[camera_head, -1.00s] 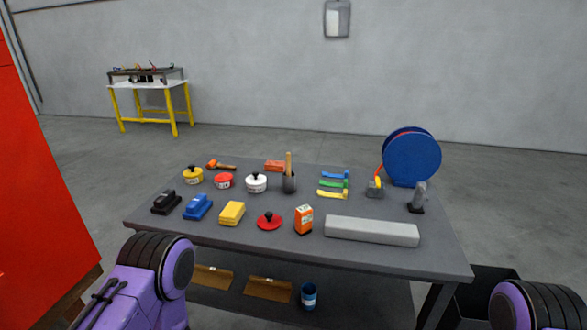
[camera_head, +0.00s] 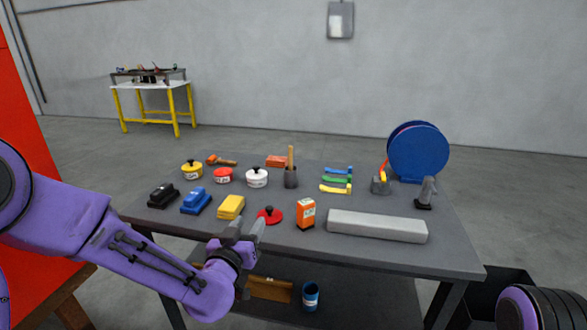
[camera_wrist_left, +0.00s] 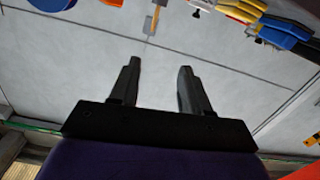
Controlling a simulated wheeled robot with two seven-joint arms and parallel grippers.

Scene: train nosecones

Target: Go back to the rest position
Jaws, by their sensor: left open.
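My left gripper (camera_head: 246,231) is at the front edge of the dark grey table (camera_head: 285,237), close in front of a red disc with a black knob (camera_head: 270,215). In the left wrist view its two fingers (camera_wrist_left: 156,88) are apart with nothing between them. My left arm comes in from the left and bends toward the table. My right arm shows only as a purple and black joint at the lower right of the head view. The right gripper is out of the picture.
On the table are a yellow block (camera_head: 231,207), an orange box (camera_head: 305,214), a long grey bar (camera_head: 377,226) and a blue reel (camera_head: 417,151). A blue can (camera_head: 311,296) stands on the lower shelf. A red cabinet (camera_head: 40,150) is at the left.

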